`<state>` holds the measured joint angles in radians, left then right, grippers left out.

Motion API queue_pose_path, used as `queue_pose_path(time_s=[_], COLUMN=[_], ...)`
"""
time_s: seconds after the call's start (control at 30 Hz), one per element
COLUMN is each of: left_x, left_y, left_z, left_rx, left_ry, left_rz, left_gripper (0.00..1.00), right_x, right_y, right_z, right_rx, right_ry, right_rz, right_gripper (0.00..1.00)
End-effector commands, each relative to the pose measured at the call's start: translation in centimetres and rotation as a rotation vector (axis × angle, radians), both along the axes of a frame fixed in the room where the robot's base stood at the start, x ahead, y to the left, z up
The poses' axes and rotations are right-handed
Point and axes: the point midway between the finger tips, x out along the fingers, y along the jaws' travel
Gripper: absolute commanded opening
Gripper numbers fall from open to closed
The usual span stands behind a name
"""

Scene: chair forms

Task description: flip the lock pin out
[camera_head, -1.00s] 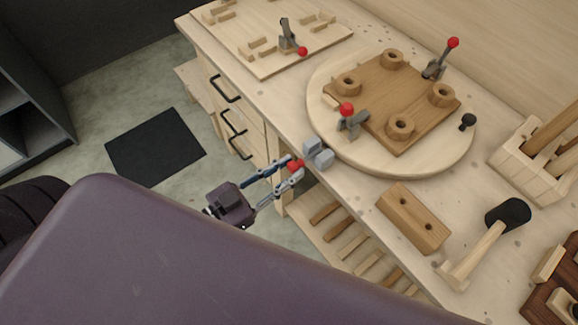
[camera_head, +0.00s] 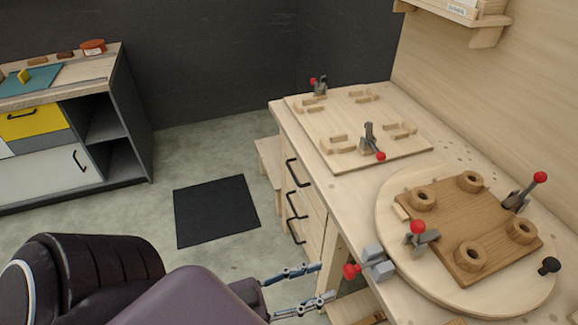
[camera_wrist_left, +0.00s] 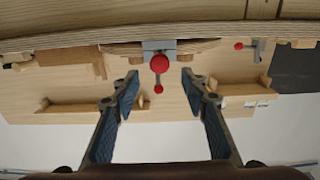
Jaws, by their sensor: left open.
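The lock pin shows as a red ball knob (camera_head: 351,271) sticking out from a grey block (camera_head: 375,262) at the near-left rim of the round turntable (camera_head: 390,215). My left gripper (camera_head: 327,281) is open and empty, with its fingertips just short of the knob, off the bench edge. In the left wrist view the red knob (camera_wrist_left: 159,63) lies ahead, between and beyond the two open fingertips (camera_wrist_left: 160,81), with the grey block (camera_wrist_left: 158,46) behind it. The knob touches neither finger there. My right gripper is not in view.
A brown board (camera_head: 480,235) with several round wooden bosses lies on the turntable, with red-knobbed clamps (camera_head: 418,228) beside it. A jig board (camera_head: 340,135) with clamps lies farther back. The bench drawers have black handles (camera_head: 297,205). Floor with a black mat (camera_head: 216,210) is free to the left.

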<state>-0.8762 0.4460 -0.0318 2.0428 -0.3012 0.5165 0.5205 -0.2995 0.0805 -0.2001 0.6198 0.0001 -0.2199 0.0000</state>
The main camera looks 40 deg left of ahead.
Motion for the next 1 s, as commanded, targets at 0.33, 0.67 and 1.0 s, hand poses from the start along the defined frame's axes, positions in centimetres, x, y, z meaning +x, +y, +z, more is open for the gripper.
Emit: queue_pose_path(time_s=[0.33, 0.67, 1.0], left_x=[-4.9, -5.4, -5.4], left_y=[2.8, 3.2, 3.1], left_z=[-0.1, 0.0, -0.1], left_rx=[0.0, 0.0, 0.001], left_ry=[0.002, 0.0, 0.001], left_rz=[0.001, 0.001, 0.001], left_gripper=[0.41, 0.41, 0.41], right_x=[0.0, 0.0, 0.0], right_y=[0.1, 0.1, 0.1], right_z=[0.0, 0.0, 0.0], right_rx=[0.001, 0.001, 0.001], right_ry=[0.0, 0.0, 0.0], right_rz=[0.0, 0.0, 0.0], right_gripper=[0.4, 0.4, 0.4])
